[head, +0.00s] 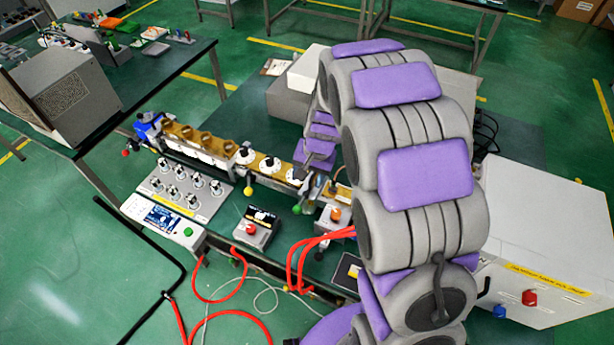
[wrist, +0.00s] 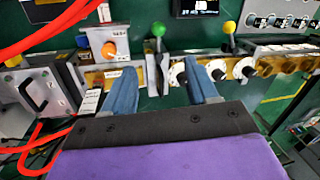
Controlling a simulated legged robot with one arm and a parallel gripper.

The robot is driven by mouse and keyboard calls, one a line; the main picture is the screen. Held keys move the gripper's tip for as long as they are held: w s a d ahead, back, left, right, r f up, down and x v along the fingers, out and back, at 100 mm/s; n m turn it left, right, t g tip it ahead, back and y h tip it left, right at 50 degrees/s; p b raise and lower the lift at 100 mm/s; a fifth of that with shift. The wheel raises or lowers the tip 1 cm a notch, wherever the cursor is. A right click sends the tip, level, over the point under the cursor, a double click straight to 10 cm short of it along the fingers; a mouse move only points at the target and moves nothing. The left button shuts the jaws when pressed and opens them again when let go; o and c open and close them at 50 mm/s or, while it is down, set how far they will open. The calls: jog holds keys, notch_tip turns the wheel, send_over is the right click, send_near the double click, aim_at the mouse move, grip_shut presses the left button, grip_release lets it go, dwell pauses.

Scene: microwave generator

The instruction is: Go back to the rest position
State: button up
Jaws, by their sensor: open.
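My gripper (wrist: 162,83) is open in the wrist view, with its two blue fingers apart and nothing held between them. I cannot tell whether the fingers touch any part. In the head view my purple and grey arm arches over the bench and reaches down to the right part of the waveguide line (head: 205,142). The green ball (head: 297,209) shows just below that spot; the fingers are not clear there.
A box with an orange knob (head: 335,214) and red cables (head: 300,262) lie close to my arm. A red-button box (head: 251,229) and a meter panel (head: 163,217) stand in front of the line. A large white cabinet (head: 550,235) stands right, a grey box (head: 62,98) left.

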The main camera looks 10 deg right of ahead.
dwell(0.3)
jog(key=s+d+r+n+g+h+b, duration=0.1)
jog(key=s+r+n+b, duration=0.1)
jog(key=s, duration=1.4)
jog(key=s+d+r+n+g+h+b, duration=0.1)
jog(key=s+r, duration=0.5)
jog(key=s, duration=1.1)
jog(key=d+n+b, duration=0.1)
jog(key=n+b, duration=0.1)
jog(key=b, duration=0.1)
jog(key=shift+s+d+r+g, duration=0.15)
jog(key=shift+s+r+g, duration=0.1)
jog(key=shift+g, duration=0.15)
